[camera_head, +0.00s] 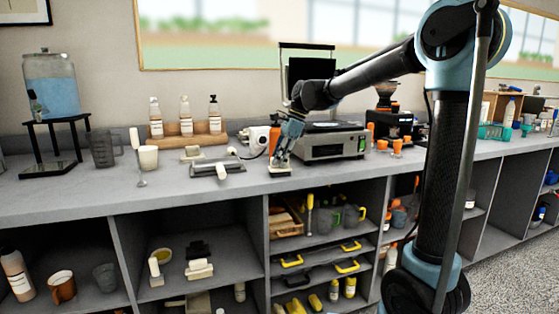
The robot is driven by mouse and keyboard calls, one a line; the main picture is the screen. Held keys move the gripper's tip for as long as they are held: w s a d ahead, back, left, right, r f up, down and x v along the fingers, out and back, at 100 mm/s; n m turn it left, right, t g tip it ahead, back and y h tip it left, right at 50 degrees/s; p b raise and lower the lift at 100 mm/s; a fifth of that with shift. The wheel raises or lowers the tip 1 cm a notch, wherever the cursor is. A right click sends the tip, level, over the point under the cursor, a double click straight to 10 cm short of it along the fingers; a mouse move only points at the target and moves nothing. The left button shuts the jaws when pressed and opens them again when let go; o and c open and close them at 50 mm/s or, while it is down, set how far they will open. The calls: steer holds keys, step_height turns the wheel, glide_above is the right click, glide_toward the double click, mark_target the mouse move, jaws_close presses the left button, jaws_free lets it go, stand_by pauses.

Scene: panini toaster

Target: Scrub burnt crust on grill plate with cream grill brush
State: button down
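The panini toaster (332,146) stands on the grey counter with its lid (308,68) raised. Its lower grill plate is seen at a low angle and partly behind my arm, so I cannot make out any burnt crust. My gripper (282,159) points down at the counter, just left of the toaster. A small cream, flat-based item (280,171), possibly the cream grill brush, is directly under the fingertips, near the counter's front edge. The fingers are too small and overlapped to show whether they grip it.
Left of my gripper lie a metal tool with a cream handle (217,169) and a cream block-like item (192,153). A whisk-like tool (138,160), a cream cup (148,158) and a bottle rack (187,132) are farther left. Orange-topped items (397,147) stand right of the toaster.

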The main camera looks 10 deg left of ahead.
steer(key=c, duration=2.2)
jaws_free()
jaws_close()
steer(key=shift+r, duration=3)
